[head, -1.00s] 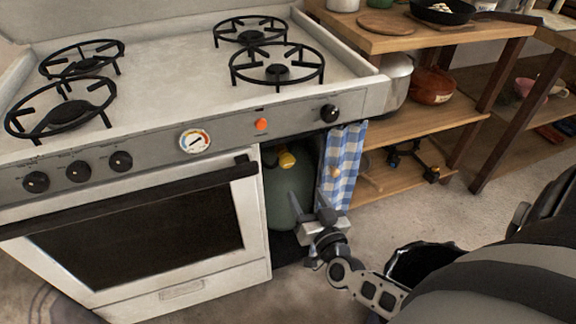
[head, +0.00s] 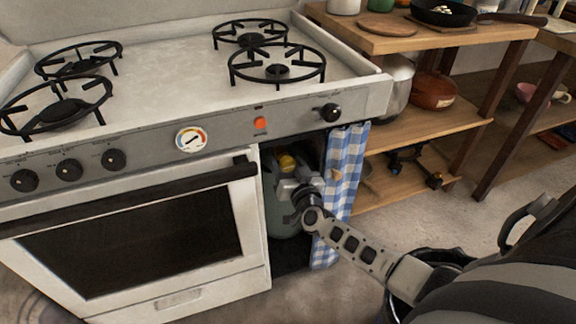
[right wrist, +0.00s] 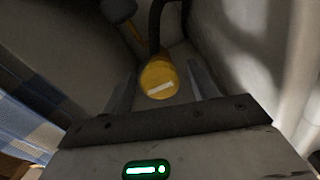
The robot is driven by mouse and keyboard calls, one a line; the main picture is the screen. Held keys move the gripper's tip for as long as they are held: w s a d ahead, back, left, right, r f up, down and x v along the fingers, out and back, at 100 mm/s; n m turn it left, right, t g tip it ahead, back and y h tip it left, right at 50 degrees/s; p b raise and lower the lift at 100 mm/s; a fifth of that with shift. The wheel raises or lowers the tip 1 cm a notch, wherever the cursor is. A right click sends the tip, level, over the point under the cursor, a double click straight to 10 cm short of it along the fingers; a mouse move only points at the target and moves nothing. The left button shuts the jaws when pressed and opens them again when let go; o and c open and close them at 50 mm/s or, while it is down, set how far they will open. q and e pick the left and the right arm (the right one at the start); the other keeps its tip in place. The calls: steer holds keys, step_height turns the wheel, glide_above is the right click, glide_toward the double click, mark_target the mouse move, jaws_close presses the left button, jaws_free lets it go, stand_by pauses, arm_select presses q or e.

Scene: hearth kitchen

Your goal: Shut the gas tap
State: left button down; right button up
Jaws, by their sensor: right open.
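The gas tap is a yellow knob (head: 287,162) on top of a green gas bottle (head: 280,215) in the open compartment at the right end of the stove. In the right wrist view the yellow knob (right wrist: 159,78) has a pale bar on its face and lies between the two fingertips. My right gripper (head: 288,180) is open at the compartment mouth, just in front of the knob; its fingers show on both sides in the right wrist view (right wrist: 162,88). I cannot tell whether they touch the knob. My left gripper is not in view.
A blue checked curtain (head: 345,175) hangs at the compartment's right side, close to my right gripper. The oven door (head: 130,240) is shut to the left. A wooden shelf unit (head: 425,125) with pots stands to the right.

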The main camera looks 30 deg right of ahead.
steer(key=c, duration=1)
